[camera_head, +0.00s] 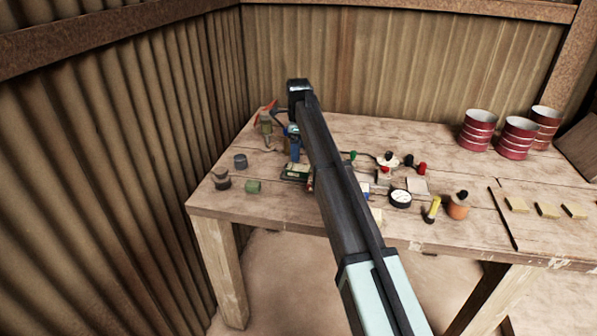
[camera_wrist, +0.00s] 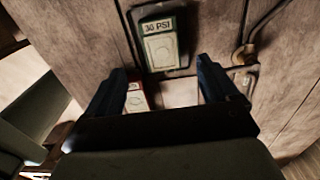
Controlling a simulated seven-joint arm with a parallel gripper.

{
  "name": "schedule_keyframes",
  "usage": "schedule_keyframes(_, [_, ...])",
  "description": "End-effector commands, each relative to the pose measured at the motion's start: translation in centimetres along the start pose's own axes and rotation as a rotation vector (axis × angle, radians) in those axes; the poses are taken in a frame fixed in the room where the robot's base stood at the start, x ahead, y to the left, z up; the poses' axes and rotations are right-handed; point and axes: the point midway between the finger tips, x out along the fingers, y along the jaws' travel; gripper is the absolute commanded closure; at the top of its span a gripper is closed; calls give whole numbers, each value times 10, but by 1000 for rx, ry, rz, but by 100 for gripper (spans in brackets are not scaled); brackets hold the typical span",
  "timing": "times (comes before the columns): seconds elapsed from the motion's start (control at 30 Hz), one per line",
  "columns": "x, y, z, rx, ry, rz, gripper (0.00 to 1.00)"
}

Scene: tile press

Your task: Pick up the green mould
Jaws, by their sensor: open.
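The green mould (camera_wrist: 161,42) is a small green block with a pale face and a "30 PSI" label. In the wrist view it sits in a dark, shallow tray at the upper middle. It also shows in the head view (camera_head: 296,172) on the table, left of my arm. My gripper (camera_wrist: 162,68) is open, its two dark blue fingers apart and nothing held between them. The mould lies just beyond the fingertips, roughly in line with the gap. In the head view my gripper (camera_head: 294,155) points down close to the mould; my arm hides part of the area.
In the wrist view a red-edged block (camera_wrist: 135,98) lies by the left finger, and a pipe with a brass fitting (camera_wrist: 243,54) runs at right.

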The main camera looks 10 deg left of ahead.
Motion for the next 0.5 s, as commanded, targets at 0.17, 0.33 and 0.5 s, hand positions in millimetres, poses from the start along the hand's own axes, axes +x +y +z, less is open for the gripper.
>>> schedule_keyframes(0.17, [21,0,0,0,0,0,13])
schedule_keyframes(0.33, [28,0,0,0,0,0,13])
schedule_keyframes(0.5, [45,-2,0,0,0,0,13])
